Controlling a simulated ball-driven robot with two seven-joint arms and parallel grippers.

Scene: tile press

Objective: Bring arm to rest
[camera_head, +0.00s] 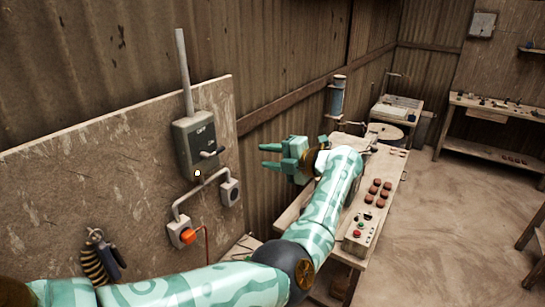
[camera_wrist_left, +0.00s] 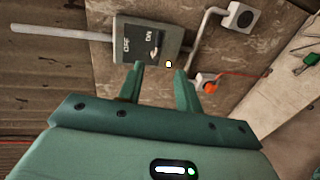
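My left arm reaches in from the lower left in the head view, and its gripper (camera_head: 270,156) is open and empty, pointing left toward the wall board. In the left wrist view the two fingers of the left gripper (camera_wrist_left: 158,82) stand apart with nothing between them. The grey switch box (camera_head: 200,140) on the board is in front of the fingers with a clear gap. It also shows in the left wrist view (camera_wrist_left: 130,48), with its lever and ON and OFF lettering. My right gripper is in neither view.
A workbench (camera_head: 393,185) with a button panel (camera_head: 358,235) and several red-brown round pieces (camera_head: 374,187) lies beneath and beside my left arm. An orange plug (camera_head: 188,236) sits in a wall socket.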

